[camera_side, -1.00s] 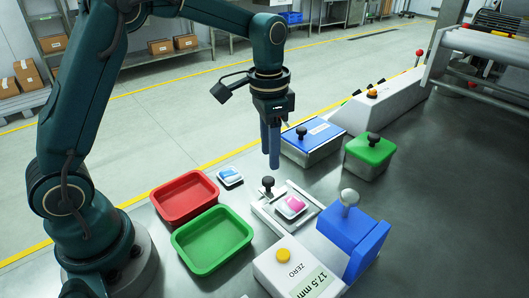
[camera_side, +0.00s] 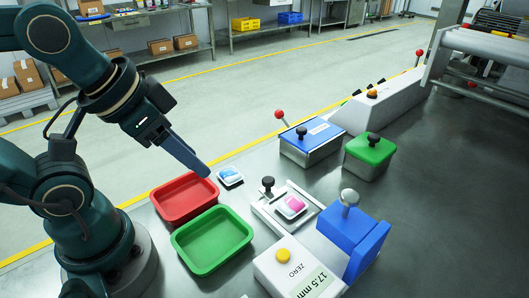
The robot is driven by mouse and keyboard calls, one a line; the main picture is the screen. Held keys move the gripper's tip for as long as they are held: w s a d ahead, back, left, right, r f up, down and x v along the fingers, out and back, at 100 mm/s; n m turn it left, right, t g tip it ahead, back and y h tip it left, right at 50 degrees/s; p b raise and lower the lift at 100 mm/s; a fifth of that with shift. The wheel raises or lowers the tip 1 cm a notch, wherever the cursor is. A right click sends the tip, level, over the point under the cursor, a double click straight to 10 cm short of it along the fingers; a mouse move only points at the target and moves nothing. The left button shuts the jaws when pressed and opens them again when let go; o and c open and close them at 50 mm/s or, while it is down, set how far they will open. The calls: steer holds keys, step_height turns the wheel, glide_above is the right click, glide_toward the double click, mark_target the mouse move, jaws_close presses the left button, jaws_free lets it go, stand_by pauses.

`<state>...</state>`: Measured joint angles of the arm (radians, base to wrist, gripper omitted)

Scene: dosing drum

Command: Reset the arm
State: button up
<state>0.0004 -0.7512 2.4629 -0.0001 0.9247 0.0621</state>
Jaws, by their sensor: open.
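My gripper (camera_side: 206,173) is above the back edge of the red tray (camera_side: 184,199), tilted down to the right, with its fingers seen edge-on. I see nothing held between them. The green tray (camera_side: 212,240) is empty and stands in front of the red tray, which also looks empty.
A gauge (camera_side: 298,277) reading 17.5 mm has a yellow ZERO button. A blue block with a grey knob (camera_side: 352,230) stands beside it. A blue-lidded box (camera_side: 312,142) and a green-lidded box (camera_side: 370,157) stand behind. The right of the table is clear.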

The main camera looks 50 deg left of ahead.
steer(key=shift+s+f+n, duration=0.15)
steer(key=shift+f+n, duration=0.25)
steer(key=shift+f, duration=0.05)
